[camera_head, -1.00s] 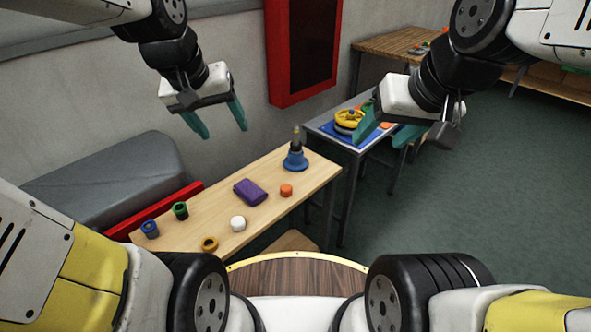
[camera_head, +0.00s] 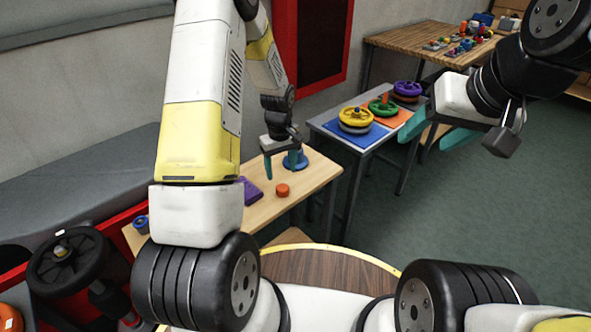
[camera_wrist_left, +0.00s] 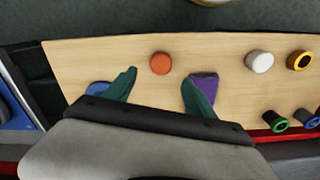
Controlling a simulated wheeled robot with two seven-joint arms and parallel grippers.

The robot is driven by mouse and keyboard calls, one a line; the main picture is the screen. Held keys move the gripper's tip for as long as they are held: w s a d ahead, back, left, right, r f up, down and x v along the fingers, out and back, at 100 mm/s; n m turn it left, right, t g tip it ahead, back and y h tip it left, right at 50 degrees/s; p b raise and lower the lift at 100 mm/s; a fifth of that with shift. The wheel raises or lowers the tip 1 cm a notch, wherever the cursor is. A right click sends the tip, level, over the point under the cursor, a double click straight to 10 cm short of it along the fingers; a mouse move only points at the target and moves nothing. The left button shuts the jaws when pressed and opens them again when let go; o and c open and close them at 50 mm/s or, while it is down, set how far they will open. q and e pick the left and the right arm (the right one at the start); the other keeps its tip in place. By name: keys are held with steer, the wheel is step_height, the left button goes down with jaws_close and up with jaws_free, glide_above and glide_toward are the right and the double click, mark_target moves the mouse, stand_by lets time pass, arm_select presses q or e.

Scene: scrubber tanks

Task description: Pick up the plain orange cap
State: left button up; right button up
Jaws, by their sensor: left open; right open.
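The plain orange cap (camera_head: 283,190) sits on the light wooden table, near its front edge. It also shows in the left wrist view (camera_wrist_left: 160,63), ahead of the fingertips and between their lines. My left gripper (camera_head: 282,170) is open and empty over the table, behind the cap in the head view; its teal fingers also show in the left wrist view (camera_wrist_left: 164,78). My right gripper (camera_head: 430,130) is open and empty in the air at the right, away from the table.
A purple block (camera_wrist_left: 204,88) and a blue base (camera_wrist_left: 97,89) lie close to my left fingers. A white cap (camera_wrist_left: 259,61), a yellow ring (camera_wrist_left: 300,60) and green and blue rings stand further along the wooden table (camera_head: 308,187). A grey table (camera_head: 330,125) with wheel-like stacks is behind.

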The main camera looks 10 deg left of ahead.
mark_target(282, 187)
arm_select(q)
step_height(282, 187, down, 8)
steer(key=shift+s+d+r, duration=0.1)
steer(key=shift+s+r, duration=0.05)
steer(key=shift+r, duration=0.1)
jaws_close()
stand_by(0.3)
